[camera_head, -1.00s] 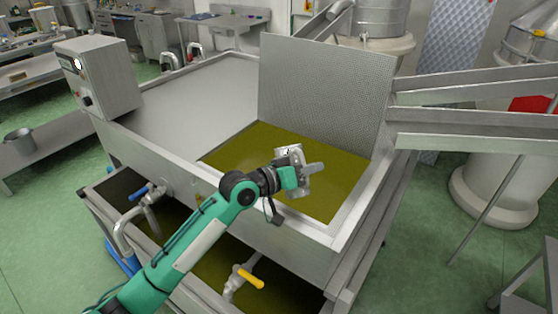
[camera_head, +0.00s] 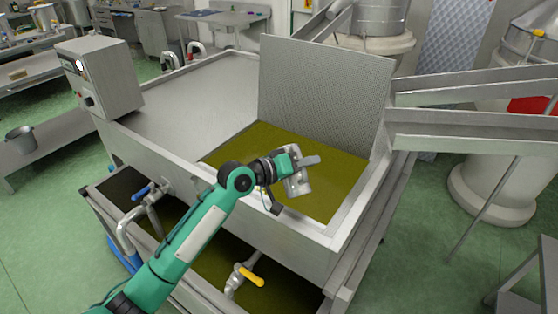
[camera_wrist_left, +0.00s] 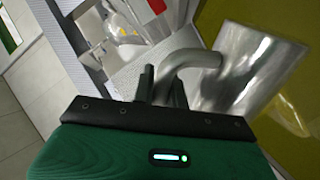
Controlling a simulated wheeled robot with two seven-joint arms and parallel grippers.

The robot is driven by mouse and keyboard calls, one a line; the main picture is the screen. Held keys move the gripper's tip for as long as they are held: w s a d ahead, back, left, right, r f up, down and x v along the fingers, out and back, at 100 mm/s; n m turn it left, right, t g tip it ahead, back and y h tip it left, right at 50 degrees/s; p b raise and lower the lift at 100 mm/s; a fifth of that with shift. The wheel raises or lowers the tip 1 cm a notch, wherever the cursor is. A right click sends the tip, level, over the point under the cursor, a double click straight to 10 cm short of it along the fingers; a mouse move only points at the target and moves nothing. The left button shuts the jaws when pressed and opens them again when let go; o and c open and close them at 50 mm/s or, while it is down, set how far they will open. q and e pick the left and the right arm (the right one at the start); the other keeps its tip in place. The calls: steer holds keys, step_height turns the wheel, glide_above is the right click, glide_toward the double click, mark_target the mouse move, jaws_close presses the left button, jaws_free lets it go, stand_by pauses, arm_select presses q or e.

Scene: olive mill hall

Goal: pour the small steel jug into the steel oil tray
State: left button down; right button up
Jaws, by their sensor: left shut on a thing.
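The steel oil tray (camera_head: 300,245) is a large open steel tank in the head view, with a pool of olive-green oil in its right part. My left gripper (camera_head: 290,172) is above that oil, shut on the small steel jug (camera_head: 299,184). In the left wrist view my left gripper (camera_wrist_left: 163,86) has its fingers on the jug's curved handle. The jug's body (camera_wrist_left: 240,75) is beside the fingers, tilted, over the yellow-green oil. My right gripper is not in view.
An upright perforated steel screen (camera_head: 325,95) stands behind the oil. A control box (camera_head: 98,78) sits on the tank's left corner. Steel chutes (camera_head: 460,118) come in from the right. Valves, one with a yellow handle (camera_head: 251,277), stick out below the tank's front.

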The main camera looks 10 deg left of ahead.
arm_select(q)
steer(key=shift+w+r+p, duration=0.1)
steer(key=shift+r+p, duration=0.25)
steer(key=shift+r, duration=0.1)
steer(key=shift+w+r+n+p, duration=0.1)
steer(key=shift+r+n+p, duration=0.15)
steer(key=shift+n, duration=0.25)
steer(key=shift+w+a+r+p, duration=0.2)
steer(key=shift+a+r+p, duration=0.05)
steer(key=shift+p, duration=0.2)
steer(key=shift+w+r+n+g+p, duration=0.1)
steer(key=shift+r+n+g+p, duration=0.25)
steer(key=shift+n, duration=0.15)
stand_by(0.5)
steer(key=shift+w+a+r+n+p, duration=0.2)
steer(key=shift+r+n+p, duration=0.05)
steer(key=shift+n+p, duration=0.1)
stand_by(0.5)
steer(key=shift+w+a+r+n+p, duration=0.2)
steer(key=shift+w+r+n+p, duration=0.1)
steer(key=shift+r+n+p, duration=0.25)
stand_by(0.9)
